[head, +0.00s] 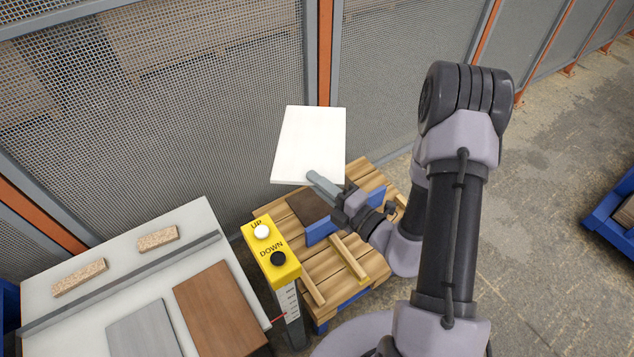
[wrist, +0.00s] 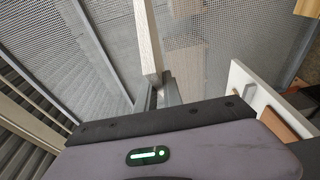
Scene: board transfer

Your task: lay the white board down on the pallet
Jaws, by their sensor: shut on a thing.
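The white board (head: 310,140) is in the air, above and behind the wooden pallet (head: 350,262) in the head view. My gripper (head: 325,186) is shut on its near edge. In the wrist view the white board (wrist: 147,38) shows nearly edge-on as a narrow strip, running up from between the fingers of my gripper (wrist: 160,92). The board is apart from the pallet. A dark brown board (head: 306,208) lies on the pallet, partly hidden by a blue upright strip (head: 320,232) and my arm.
A yellow UP/DOWN button box (head: 270,250) stands close at the pallet's left. A white table (head: 85,325) at the left holds brown (head: 218,308) and grey (head: 145,330) boards. A mesh fence (head: 200,90) runs behind. A blue-edged pallet (head: 605,222) is far right.

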